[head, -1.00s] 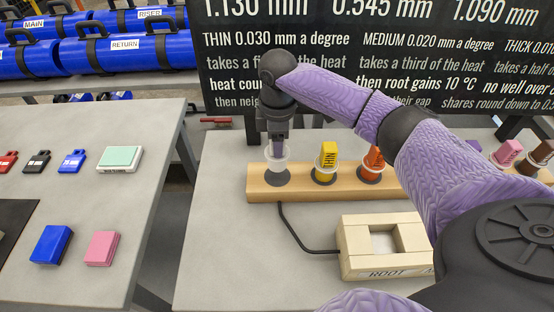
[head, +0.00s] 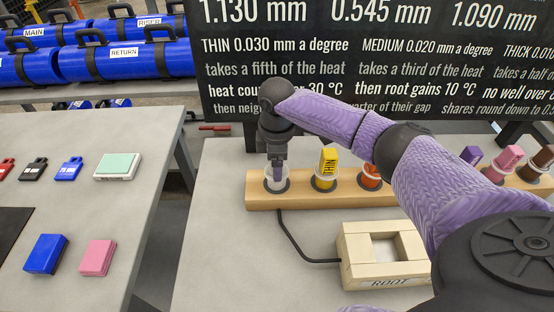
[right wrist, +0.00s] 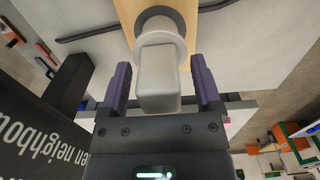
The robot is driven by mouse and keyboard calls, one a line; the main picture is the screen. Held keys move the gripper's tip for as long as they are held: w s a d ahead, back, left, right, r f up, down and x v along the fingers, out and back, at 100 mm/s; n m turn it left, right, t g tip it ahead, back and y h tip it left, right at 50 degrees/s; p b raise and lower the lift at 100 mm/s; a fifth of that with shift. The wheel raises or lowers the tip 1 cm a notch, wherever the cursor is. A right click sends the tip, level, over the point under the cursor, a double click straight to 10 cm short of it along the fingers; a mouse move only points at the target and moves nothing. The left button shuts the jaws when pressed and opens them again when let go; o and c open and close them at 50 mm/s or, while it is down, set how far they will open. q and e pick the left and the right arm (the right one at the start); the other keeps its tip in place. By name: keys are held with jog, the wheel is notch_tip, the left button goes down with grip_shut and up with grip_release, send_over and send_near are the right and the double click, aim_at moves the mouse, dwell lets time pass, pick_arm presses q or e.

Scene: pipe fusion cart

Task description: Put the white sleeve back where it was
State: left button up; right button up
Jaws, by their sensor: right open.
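The white sleeve (head: 276,184) stands in the leftmost seat of the long wooden rack (head: 225,193) in the head view. In the right wrist view the white sleeve (right wrist: 158,85) shows a pale block-like body and a round collar, with a dark ring at the rack beyond it. My right gripper (head: 277,168) points down over it. In the right wrist view the two purple fingers of that gripper (right wrist: 161,78) stand apart on either side of the sleeve, with gaps showing. My left gripper is in neither view.
A yellow sleeve (head: 327,165) and an orange one (head: 371,176) stand to the right in the rack; purple, pink and brown ones are farther along. A pale wooden frame marked ROOT (head: 385,270) sits in front, with a black cable. A dark lettered board (head: 400,85) rises behind.

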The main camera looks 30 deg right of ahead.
notch_tip(320, 180, up, 12)
jog(key=p, duration=0.3)
jog(key=shift+f, duration=0.2)
jog(key=shift+r, duration=0.25)
